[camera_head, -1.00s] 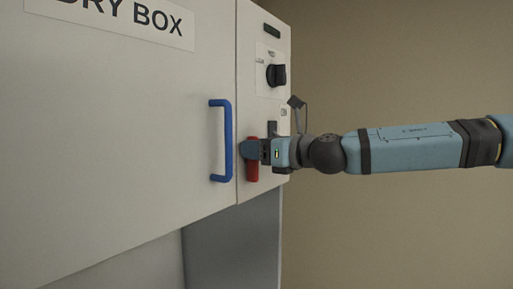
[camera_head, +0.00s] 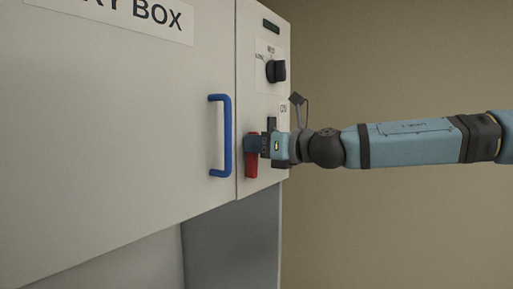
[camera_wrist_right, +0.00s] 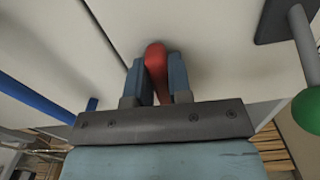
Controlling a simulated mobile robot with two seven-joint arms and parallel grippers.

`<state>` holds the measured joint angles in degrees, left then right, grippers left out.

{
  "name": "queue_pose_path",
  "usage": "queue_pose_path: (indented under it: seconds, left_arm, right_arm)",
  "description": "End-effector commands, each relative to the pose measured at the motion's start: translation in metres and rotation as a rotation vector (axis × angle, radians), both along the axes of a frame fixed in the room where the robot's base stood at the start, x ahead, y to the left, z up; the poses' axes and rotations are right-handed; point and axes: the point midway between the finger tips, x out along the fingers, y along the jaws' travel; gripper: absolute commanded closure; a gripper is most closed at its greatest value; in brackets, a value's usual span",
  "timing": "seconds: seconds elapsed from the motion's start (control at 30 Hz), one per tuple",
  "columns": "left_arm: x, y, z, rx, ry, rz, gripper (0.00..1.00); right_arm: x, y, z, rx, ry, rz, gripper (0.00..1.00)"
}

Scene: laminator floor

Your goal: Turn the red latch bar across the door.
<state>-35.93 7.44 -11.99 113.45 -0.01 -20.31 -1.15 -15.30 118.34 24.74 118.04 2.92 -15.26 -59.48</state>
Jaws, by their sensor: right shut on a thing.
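The red latch bar (camera_head: 251,163) hangs about upright on the narrow panel just right of the door (camera_head: 130,120) seam. It also shows in the right wrist view (camera_wrist_right: 156,62) between the two fingers. My right gripper (camera_head: 256,145) comes in from the right and is shut on the latch bar near its upper part, hiding some of it. In the right wrist view the gripper (camera_wrist_right: 157,75) has a blue finger on each side of the bar. The door looks closed. My left gripper is not in view.
A blue door handle (camera_head: 226,135) stands out just left of the latch bar. A black knob (camera_head: 275,71) sits above on the panel. A dark stem with a green ball (camera_wrist_right: 308,108) shows at the right of the wrist view. Free room lies right of the cabinet.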

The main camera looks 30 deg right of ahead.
Motion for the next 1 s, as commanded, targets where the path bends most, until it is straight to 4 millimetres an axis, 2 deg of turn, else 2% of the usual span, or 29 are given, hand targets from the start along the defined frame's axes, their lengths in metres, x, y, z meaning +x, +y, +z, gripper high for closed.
queue_pose_path:
  seconds: [0.3, 1.0]
  left_arm:
    - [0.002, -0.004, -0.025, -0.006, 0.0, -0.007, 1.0]
    - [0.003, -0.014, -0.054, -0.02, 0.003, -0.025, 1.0]
  right_arm:
    - [0.003, -0.007, -0.006, 0.235, 0.096, -0.002, 1.0]
    - [0.008, -0.018, -0.015, 0.853, 0.353, 0.0, 1.0]
